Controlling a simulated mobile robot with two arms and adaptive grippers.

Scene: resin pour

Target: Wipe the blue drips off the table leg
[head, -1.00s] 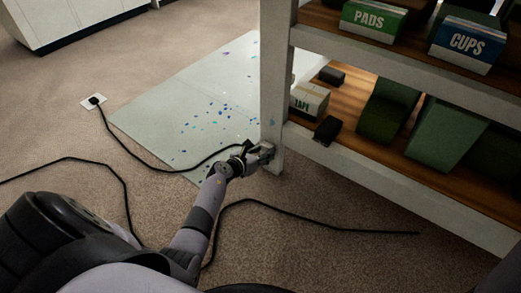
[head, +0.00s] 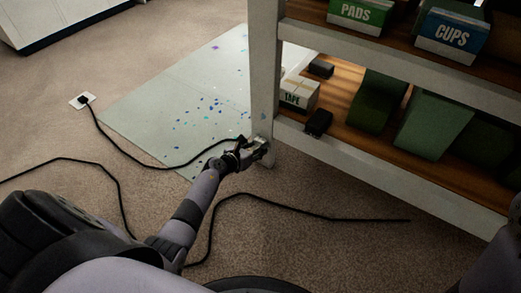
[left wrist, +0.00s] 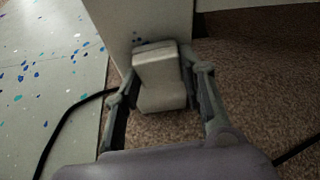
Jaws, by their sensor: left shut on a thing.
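The pale table leg (head: 264,85) is the front corner post of the shelved table. A small faint blue mark (head: 263,115) shows on it above my gripper. In the left wrist view, small dark blue drips (left wrist: 138,40) sit on the leg (left wrist: 120,20), just above and left of the held block. My left gripper (head: 258,148) is low at the leg, shut on a pale whitish block (left wrist: 158,68). The block's far end is at the leg's face; I cannot tell if it touches. The block hides part of the leg. My right gripper is out of view.
A pale floor sheet (head: 150,110) with blue and purple spots lies left of the leg. A black cable (head: 130,150) runs from a floor socket (head: 82,101) close by my gripper. Shelves hold a tape box (head: 298,93) and green boxes.

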